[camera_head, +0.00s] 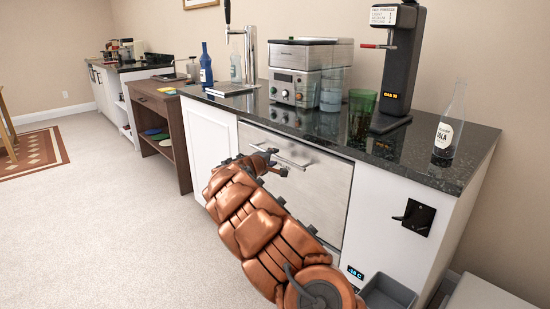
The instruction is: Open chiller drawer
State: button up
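The chiller drawer (318,185) has a wide brushed-steel front set into the white counter, and it looks closed, its front flush with the cabinet. Its horizontal bar handle (292,162) runs near the top of the front. My copper-coloured arm reaches up from the bottom of the picture across the lower left of the drawer front. My gripper (270,162) is at the left part of the handle, very close to it or touching it. Whether its fingers are around the bar cannot be told. The arm hides the drawer's lower left part.
The dark counter top (420,160) holds a coffee machine (305,75), a green glass (361,105), a black dispenser (400,75) and a clear bottle (449,122). A grey bin (386,294) stands at the lower right. Open carpet (110,220) lies left of the arm.

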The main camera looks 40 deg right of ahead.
jog(key=shift+x, duration=1.1)
grip_shut()
